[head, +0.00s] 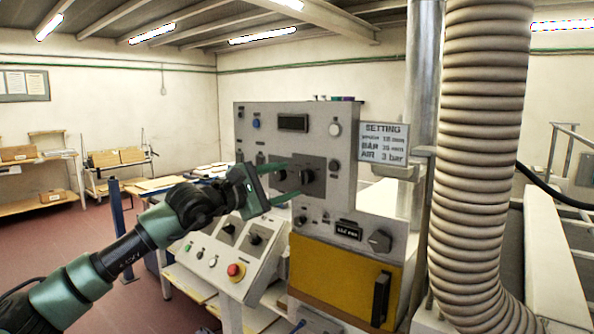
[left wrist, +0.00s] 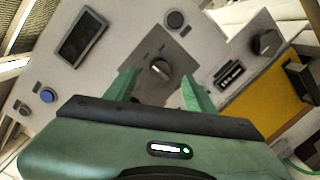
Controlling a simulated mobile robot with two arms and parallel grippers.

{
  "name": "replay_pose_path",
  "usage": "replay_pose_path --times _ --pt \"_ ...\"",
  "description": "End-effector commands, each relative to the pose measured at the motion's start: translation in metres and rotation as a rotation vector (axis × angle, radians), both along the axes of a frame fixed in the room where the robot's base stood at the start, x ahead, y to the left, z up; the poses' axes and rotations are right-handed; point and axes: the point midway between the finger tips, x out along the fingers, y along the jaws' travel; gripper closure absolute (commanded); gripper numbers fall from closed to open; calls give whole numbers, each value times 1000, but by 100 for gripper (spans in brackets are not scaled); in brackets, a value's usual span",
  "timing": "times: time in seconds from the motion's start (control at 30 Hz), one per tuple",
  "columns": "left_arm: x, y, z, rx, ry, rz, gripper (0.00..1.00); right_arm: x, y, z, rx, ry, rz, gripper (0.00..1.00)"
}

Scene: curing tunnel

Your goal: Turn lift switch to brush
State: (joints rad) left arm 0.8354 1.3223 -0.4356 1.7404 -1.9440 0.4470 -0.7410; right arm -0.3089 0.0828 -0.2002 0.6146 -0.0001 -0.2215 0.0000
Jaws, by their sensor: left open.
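A dark rotary switch (head: 306,177) sits on a square grey plate (head: 318,186) in the middle of the upright control panel (head: 345,180). Its labels are too small to read, so I cannot confirm it is the lift switch. My left gripper (head: 291,181) is open in front of it, with the green fingers pointing at the plate. In the left wrist view the switch knob (left wrist: 161,69) shows beyond and between the two fingertips (left wrist: 162,84). The knob is not gripped. I cannot tell whether the fingertips touch the plate. My right gripper is not in view.
A sloped console (head: 225,255) with a red emergency button (head: 236,271) lies below my left gripper. A yellow door (head: 340,275) with a black handle is under the panel. A thick ribbed hose (head: 484,150) stands at right. A setting sign (head: 383,142) hangs beside the panel.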

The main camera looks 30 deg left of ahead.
Motion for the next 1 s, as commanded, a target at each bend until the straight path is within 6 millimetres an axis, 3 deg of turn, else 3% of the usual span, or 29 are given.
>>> replay_pose_path --times 0.03,0.13,0.3,0.43,0.63,0.67,0.83,1.0 --pt "9 -2 6 -8 0 -1 46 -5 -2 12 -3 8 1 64" --pt "25 -5 5 -6 0 -2 46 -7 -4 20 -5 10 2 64" --pt "41 -7 2 -6 1 -1 46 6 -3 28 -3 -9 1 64" --pt "46 -8 1 -4 1 0 46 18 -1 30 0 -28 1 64" --pt "46 -8 0 -3 1 0 46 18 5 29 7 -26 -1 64" --pt "46 -8 0 -3 1 0 51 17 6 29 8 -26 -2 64" --pt "46 -8 0 -4 1 0 98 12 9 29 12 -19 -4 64" --pt "46 -8 -1 -9 2 0 100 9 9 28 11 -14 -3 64"
